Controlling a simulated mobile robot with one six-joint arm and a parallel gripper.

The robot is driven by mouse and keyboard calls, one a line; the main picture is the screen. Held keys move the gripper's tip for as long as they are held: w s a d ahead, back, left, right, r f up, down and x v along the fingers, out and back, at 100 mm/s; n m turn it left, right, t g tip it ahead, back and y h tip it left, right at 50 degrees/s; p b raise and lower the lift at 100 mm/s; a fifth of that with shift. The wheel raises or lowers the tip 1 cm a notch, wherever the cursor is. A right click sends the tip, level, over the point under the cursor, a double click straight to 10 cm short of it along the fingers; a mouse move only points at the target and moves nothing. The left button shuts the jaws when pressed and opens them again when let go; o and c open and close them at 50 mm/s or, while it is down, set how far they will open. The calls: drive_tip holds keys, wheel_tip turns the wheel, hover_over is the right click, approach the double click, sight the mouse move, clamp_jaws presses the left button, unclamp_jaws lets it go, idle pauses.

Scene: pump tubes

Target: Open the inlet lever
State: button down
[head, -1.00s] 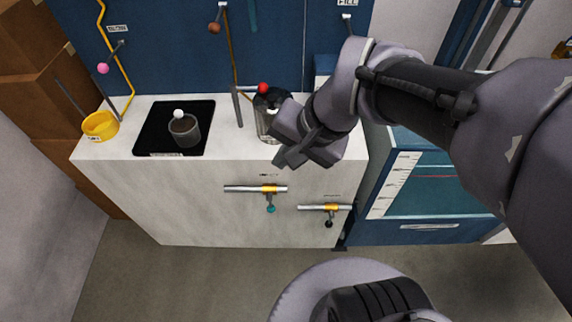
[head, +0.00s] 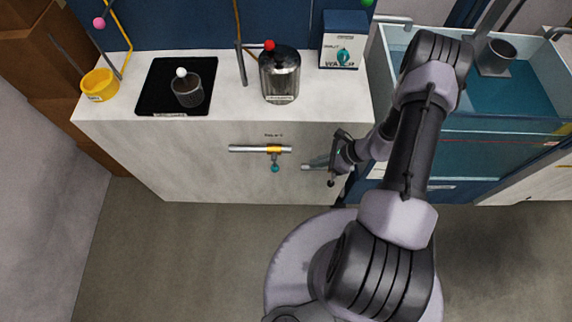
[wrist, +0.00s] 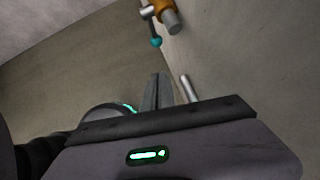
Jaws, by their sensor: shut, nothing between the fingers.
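On the counter's front, a left pipe (head: 245,149) carries an orange valve body (head: 274,149) with a lever ending in a teal ball (head: 275,168). To its right is a second pipe (head: 308,167) with a black-ball lever (head: 331,183), mostly covered by my gripper. The labels are too small to read, so I cannot tell which lever is the inlet one. My gripper (head: 334,160) is shut and empty at the right pipe; contact cannot be told. In the wrist view my fingers (wrist: 161,88) lie beside a pipe end (wrist: 187,88), with the teal ball (wrist: 155,42) further off.
A glass vessel with a red ball (head: 280,75), a cup (head: 187,92) on a black plate and a yellow container (head: 99,86) stand on the counter. A water tank (head: 470,95) is at right. The floor in front (head: 180,250) is clear.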

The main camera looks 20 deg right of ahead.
sight(275, 163)
drive_tip(key=w+a+r+b+x, duration=0.1)
drive_tip(key=b+x, duration=0.3)
drive_tip(key=x, duration=0.9)
drive_tip(key=shift+a+r, duration=0.3)
drive_tip(key=shift+a, duration=0.05)
drive_tip(key=shift+s+a+f+b, duration=0.1)
drive_tip(key=shift+f+b, duration=0.05)
drive_tip(key=shift+b, duration=0.25)
